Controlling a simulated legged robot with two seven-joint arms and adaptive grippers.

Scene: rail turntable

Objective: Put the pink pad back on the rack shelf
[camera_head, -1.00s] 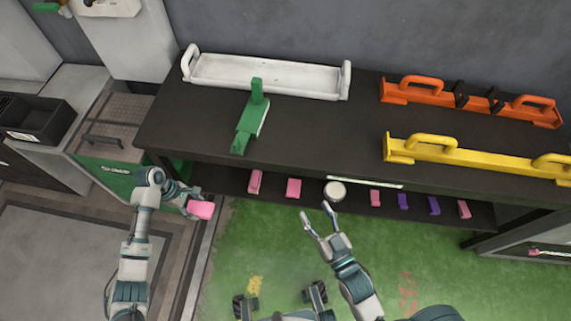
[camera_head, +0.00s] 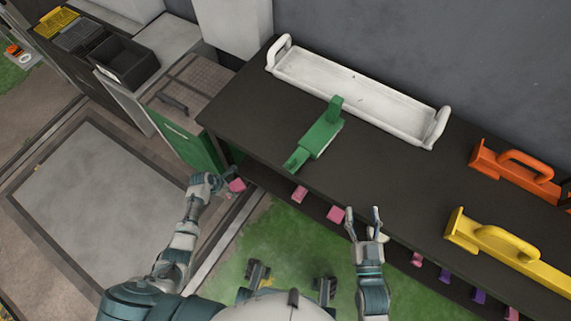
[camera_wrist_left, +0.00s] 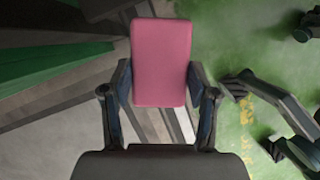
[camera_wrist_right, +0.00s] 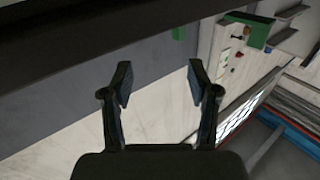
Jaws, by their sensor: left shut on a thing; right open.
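The pink pad (camera_head: 237,185) is in my left gripper (camera_head: 228,181), at the left end of the dark rack in the head view. The left wrist view shows the pink pad (camera_wrist_left: 161,62) between both fingers of the left gripper (camera_wrist_left: 160,90). The rack's lower shelf (camera_head: 271,184) runs under the dark tabletop and is partly hidden by it. Other pink pads (camera_head: 336,214) and purple pads (camera_head: 479,296) stand along that shelf. My right gripper (camera_head: 363,215) is open and empty at the rack's front edge. The right wrist view shows its fingers (camera_wrist_right: 160,85) apart.
On the rack top are a white tray (camera_head: 350,95), a green tool (camera_head: 318,138), an orange handled piece (camera_head: 515,170) and a yellow one (camera_head: 510,250). A green cabinet (camera_head: 185,145) adjoins the rack's left end. Green floor (camera_head: 285,232) lies in front.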

